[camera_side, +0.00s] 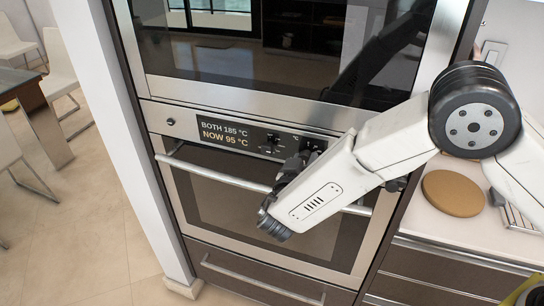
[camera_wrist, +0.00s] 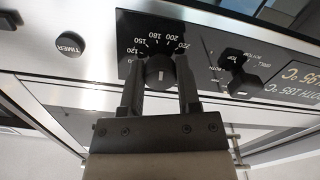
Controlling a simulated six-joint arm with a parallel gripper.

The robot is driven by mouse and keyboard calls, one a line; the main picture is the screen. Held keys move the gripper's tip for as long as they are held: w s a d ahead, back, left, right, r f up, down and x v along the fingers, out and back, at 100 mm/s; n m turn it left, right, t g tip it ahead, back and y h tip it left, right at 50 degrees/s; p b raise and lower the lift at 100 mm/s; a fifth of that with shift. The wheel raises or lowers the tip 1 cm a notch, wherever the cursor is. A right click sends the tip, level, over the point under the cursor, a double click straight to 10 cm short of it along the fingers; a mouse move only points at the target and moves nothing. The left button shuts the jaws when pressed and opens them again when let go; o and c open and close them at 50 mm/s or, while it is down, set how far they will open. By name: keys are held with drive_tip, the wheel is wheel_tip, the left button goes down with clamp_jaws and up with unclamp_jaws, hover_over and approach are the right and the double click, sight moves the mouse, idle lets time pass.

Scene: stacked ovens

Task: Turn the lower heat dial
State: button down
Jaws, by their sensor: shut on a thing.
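The heat dial (camera_wrist: 160,70) is a black round knob with a white mark, on the lower oven's dark control panel (camera_side: 232,132). In the wrist view, a scale of numbers from about 120 to 220 arcs around it, and its white mark points roughly toward 180. My gripper (camera_wrist: 160,84) has one finger on each side of the dial and is shut on it. In the side view my gripper (camera_side: 297,162) reaches the panel's right part and largely hides the dial. The display (camera_side: 225,133) reads BOTH 185 °C, NOW 95 °C.
A selector knob (camera_wrist: 243,85) stands beside the dial, and a round TIMER button (camera_wrist: 70,45) is on its other side. The lower oven's bar handle (camera_side: 215,172) runs below the panel, close to my gripper. The upper oven (camera_side: 200,62) is above. A counter with a round board (camera_side: 452,193) is right.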

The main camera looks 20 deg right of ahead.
drive_tip(key=shift+m, duration=1.7)
drive_tip(key=shift+c, duration=1.6)
unclamp_jaws()
drive_tip(key=shift+a, duration=0.1)
drive_tip(key=v, duration=0.7)
drive_tip(key=shift+s+a, duration=0.25)
drive_tip(key=shift+s, duration=0.05)
